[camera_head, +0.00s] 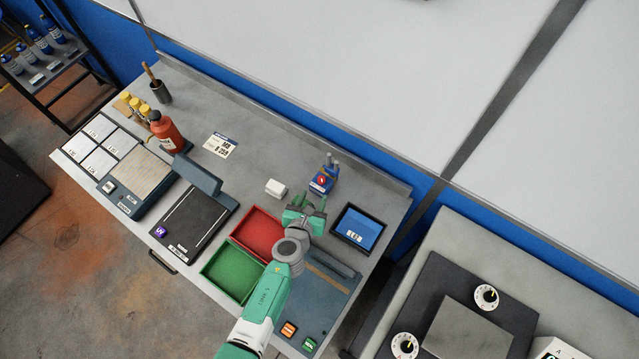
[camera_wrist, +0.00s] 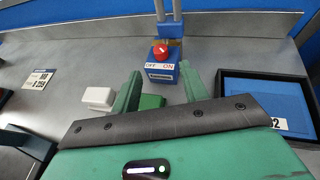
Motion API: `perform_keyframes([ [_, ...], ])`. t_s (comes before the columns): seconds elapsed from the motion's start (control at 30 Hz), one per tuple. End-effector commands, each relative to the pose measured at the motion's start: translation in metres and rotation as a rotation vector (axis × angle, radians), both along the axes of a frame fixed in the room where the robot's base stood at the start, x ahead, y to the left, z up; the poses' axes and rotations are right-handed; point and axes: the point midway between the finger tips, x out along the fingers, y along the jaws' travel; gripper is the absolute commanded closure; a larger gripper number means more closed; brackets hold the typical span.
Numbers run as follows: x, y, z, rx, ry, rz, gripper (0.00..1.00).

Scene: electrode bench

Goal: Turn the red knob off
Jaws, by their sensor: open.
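The red knob (camera_head: 321,180) sits on a small blue box at the back of the bench. In the wrist view the knob (camera_wrist: 160,49) is above a white label reading OFF on the left and ON on the right. A light mark on the knob is visible, but its exact direction is too small to tell. The blue box (camera_wrist: 161,82) has two grey posts behind it. My gripper (camera_head: 306,207) is open and empty, in front of the box. In the wrist view its fingers (camera_wrist: 160,88) are spread to either side of the box's lower part, apart from the knob.
A white block (camera_wrist: 98,98) lies left of my gripper. A red tray (camera_head: 240,233) and a green tray (camera_head: 215,277) lie left of my arm.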

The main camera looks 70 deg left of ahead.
Motion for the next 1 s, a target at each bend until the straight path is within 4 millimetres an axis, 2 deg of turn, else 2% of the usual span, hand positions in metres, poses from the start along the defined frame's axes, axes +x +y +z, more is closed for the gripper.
perform_keyframes([
  [0.3, 0.035, 0.042, -0.026, 0.003, -0.002, -0.001, 0.56],
  [0.43, 0.042, 0.05, -0.028, 0.004, 0.0, -0.003, 0.56],
  [0.7, 0.044, 0.052, -0.027, 0.005, 0.001, -0.004, 0.56],
  [0.73, 0.044, 0.052, -0.027, 0.005, 0.001, -0.004, 0.58],
  [0.93, 0.044, 0.052, -0.027, 0.005, 0.001, -0.005, 0.97],
  [1.0, 0.044, 0.052, -0.027, 0.005, 0.001, -0.005, 1.0],
])
